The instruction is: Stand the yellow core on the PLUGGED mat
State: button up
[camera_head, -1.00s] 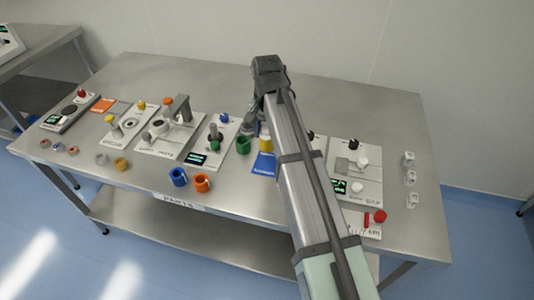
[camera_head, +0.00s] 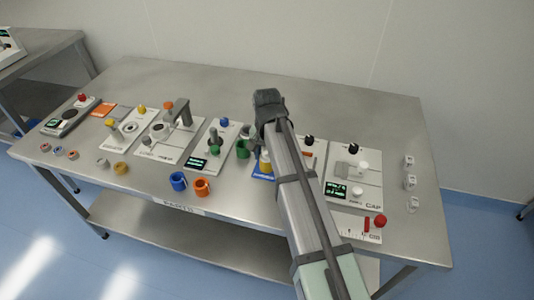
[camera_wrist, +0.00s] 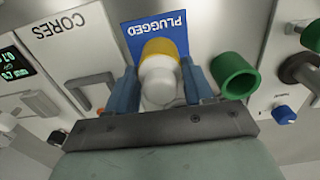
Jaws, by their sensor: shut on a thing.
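The yellow core (camera_wrist: 165,46) with a rounded white piece (camera_wrist: 158,80) at its near end is between the two fingers of my gripper (camera_wrist: 161,84), which is shut on it. The blue PLUGGED mat (camera_wrist: 140,33) shows behind the core in the wrist view. In the head view the yellow core (camera_head: 265,164) appears upright over the mat (camera_head: 257,172), and my arm hides part of both. I cannot tell whether the core's base touches the mat.
The white CORES station (camera_wrist: 70,40) is on the other side in the wrist view. A blue cup (camera_head: 178,180) and an orange cup (camera_head: 201,187) stand near the table's front edge.

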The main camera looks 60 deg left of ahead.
jog(key=shift+f, duration=0.1)
jog(key=o, duration=1)
notch_tip(320, 180, up, 12)
jog(key=shift+r, duration=0.2)
dwell(0.4)
